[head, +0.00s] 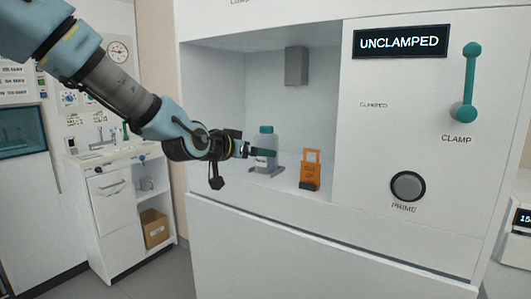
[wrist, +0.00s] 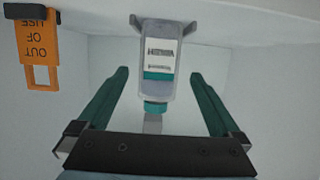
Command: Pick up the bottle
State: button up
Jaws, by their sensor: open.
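The bottle (head: 266,141) is greyish and translucent with a teal cap and a white label. It stands upright on the floor of the white machine's recess, at a small grey holder (head: 282,172). In the wrist view, which is upside down, the bottle (wrist: 157,78) shows centred between my fingers, with clear gaps on both sides. My gripper (head: 262,153) is at the bottle, and a teal finger partly covers it in the head view. The gripper (wrist: 158,72) is open and does not visibly touch the bottle. I cannot tell how deep the bottle sits between the fingers.
An orange "OUT OF USE" tag (head: 311,172) stands on a dark base right of the bottle. A grey block (head: 297,66) hangs above in the recess. The panel reads "UNCLAMPED" (head: 401,42), with a teal clamp lever (head: 467,85) raised and a round PRIME button (head: 408,186).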

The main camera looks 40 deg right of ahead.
jog(key=shift+f+p+x, duration=0.15)
jog(key=shift+p+x, duration=0.4)
jog(key=shift+x, duration=0.95)
jog(key=shift+f+p+x, duration=0.2)
jog(key=shift+p+x, duration=0.35)
jog(key=shift+x, duration=1)
jog(key=shift+s, duration=0.1)
grip_shut()
